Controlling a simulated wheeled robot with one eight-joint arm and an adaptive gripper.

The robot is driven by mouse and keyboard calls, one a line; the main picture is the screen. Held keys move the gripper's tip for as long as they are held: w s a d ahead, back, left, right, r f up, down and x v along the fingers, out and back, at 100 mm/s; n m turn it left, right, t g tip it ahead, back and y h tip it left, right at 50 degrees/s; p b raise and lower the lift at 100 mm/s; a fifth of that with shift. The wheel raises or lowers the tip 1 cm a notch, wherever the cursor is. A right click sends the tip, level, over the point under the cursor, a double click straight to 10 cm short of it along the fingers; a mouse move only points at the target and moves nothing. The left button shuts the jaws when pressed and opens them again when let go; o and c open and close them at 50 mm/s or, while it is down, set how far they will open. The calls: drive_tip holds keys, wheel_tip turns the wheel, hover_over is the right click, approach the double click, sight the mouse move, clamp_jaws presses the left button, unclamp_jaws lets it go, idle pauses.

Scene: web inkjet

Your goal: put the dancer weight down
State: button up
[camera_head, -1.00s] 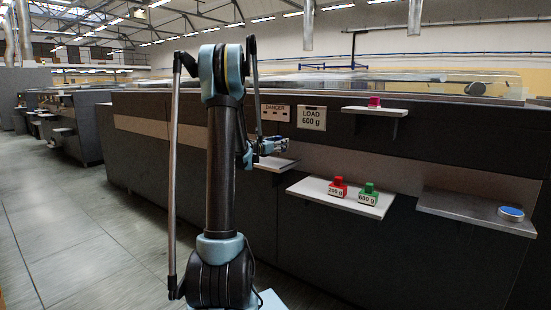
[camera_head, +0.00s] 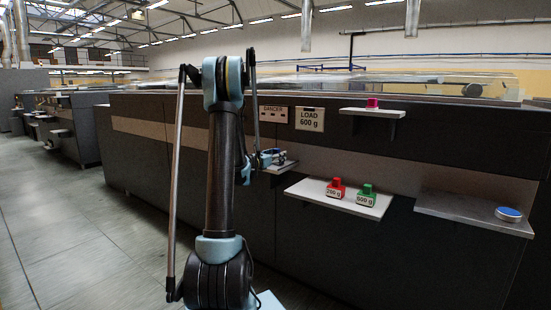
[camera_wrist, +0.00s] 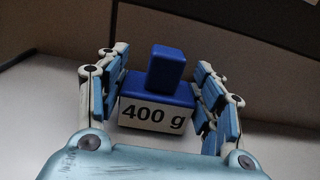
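The blue 400 g weight (camera_wrist: 156,97) is a block with a knob on top and a white label on its front. It sits between the two fingers of my gripper (camera_wrist: 160,92) in the wrist view. The blue pads lie close against its left and right sides, so the gripper looks shut on it. In the head view my gripper (camera_head: 274,157) is at the small left shelf (camera_head: 284,168). The weight is too small there to make out clearly. I cannot tell whether its underside touches the shelf.
A middle shelf (camera_head: 315,197) holds a red 200 g weight (camera_head: 335,189) and a green 600 g weight (camera_head: 366,196). A right shelf (camera_head: 465,208) carries a blue disc (camera_head: 508,214). A higher shelf (camera_head: 372,113) holds a pink-red piece (camera_head: 372,103). A sign (camera_head: 310,119) reads LOAD 600 g.

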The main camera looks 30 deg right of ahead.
drive_tip(key=shift+o, duration=0.9)
drive_tip(key=shift+r, duration=0.1)
drive_tip(key=shift+a, duration=0.2)
drive_tip(key=s+a+m+g+y, duration=0.1)
drive_tip(key=s+a+m, duration=0.3)
drive_tip(key=a, duration=0.5)
drive_tip(key=s+a+m+y, duration=0.2)
drive_tip(key=s+a, duration=0.4)
drive_tip(key=a, duration=0.3)
drive_tip(key=s+a+f+m+g+y, duration=0.1)
drive_tip(key=s+a+f+m+y, duration=0.3)
drive_tip(key=s+a, duration=0.6)
drive_tip(key=s+a+f+m+g+y, duration=0.1)
drive_tip(key=s+a+f+m+y, duration=0.4)
drive_tip(key=s+a, duration=0.5)
drive_tip(key=s+a+f+m+g+y, duration=0.1)
drive_tip(key=s+a+f+m+y, duration=0.3)
drive_tip(key=s+a+m, duration=0.3)
drive_tip(key=s+a+f, duration=0.1)
drive_tip(key=s+a, duration=0.3)
drive_tip(key=a, duration=0.3)
drive_tip(key=shift+f+g+y, duration=0.25)
drive_tip(key=shift+g+y, duration=0.05)
